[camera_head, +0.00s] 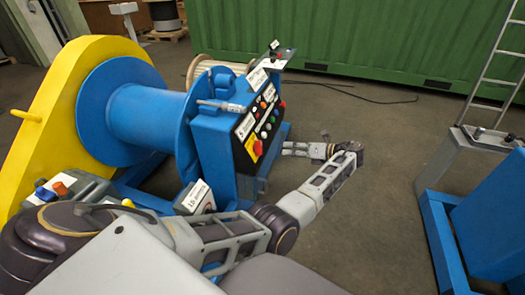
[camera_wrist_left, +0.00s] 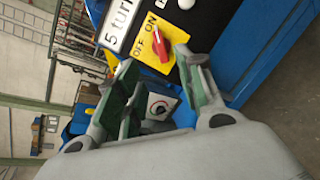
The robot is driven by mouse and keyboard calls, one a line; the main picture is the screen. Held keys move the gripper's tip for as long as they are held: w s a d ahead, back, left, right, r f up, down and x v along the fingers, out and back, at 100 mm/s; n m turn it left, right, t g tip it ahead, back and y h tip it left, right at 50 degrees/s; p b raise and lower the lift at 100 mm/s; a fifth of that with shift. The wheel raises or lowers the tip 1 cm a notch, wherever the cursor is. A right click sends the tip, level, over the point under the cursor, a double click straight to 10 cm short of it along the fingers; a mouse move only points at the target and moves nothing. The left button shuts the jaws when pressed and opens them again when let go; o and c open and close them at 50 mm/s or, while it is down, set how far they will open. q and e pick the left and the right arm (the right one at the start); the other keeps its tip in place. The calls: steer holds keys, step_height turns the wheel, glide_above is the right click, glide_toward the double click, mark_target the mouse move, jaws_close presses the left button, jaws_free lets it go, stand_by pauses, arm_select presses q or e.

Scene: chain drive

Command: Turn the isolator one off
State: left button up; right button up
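A red rotary switch (camera_head: 257,147) sits on a yellow plate low on the blue winch's control panel. In the left wrist view the red switch (camera_wrist_left: 159,44) shows large, with OFF and ON printed beside it; I cannot tell for sure which it points to. A white label (camera_wrist_left: 119,24) beside it begins "5 turn". My left gripper (camera_head: 287,149) is just right of the panel, its fingers toward it. In the left wrist view the gripper (camera_wrist_left: 157,68) has its fingers apart with nothing held; the switch lies just beyond the tips, not touched. My right gripper is not in view.
Push buttons (camera_head: 264,126) and white labels fill the panel above the switch. A grey box with a dial (camera_wrist_left: 159,107) shows between the fingers in the wrist view. A blue frame (camera_head: 440,240) stands at right. The floor between is clear.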

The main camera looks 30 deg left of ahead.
mark_target(259, 148)
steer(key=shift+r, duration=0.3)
arm_select(q)
steer(key=shift+a+f, duration=0.15)
steer(key=b+x, duration=0.2)
steer(key=x, duration=1.1)
steer(key=shift+a, duration=0.25)
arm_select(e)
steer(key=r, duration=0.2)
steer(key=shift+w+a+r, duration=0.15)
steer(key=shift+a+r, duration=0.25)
arm_select(q)
jaws_close()
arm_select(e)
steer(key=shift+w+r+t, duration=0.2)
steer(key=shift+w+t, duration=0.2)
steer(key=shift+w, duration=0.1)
